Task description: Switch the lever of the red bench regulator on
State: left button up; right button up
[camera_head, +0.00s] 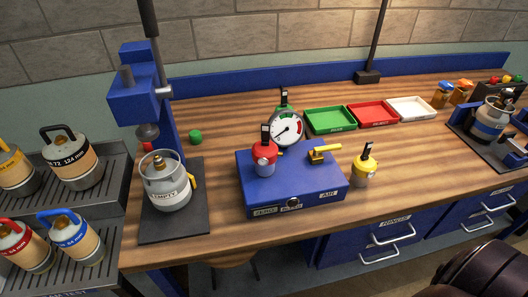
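The red regulator (265,154) has a red cap on a grey body and a black lever (265,134) that stands upright on top. It sits on or right against the left part of a blue box (290,190); its exact footing I cannot tell. A round white dial gauge (287,129) stands just behind and to its right. A yellow regulator (364,168) with a tilted black lever is right of the box. A green regulator (283,108) is partly hidden behind the gauge.
A yellow-handled valve (322,153) is on the box. A press (148,90) stands left, above an "EMPTY" canister (166,180). Green (331,120), red (373,113) and white (411,109) trays lie behind. Canisters fill a rack (112,200) at left. The front right of the table is clear.

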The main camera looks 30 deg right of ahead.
aim_at(265, 128)
jog(key=k+l, duration=0.15)
jog(key=l, duration=0.75)
jog(key=k+l+z, duration=0.15)
jog(key=l, duration=0.8)
jog(key=k+l, duration=0.1)
jog(key=l, duration=0.85)
jog(key=k+l+z, duration=0.15)
jog(key=l, duration=0.75)
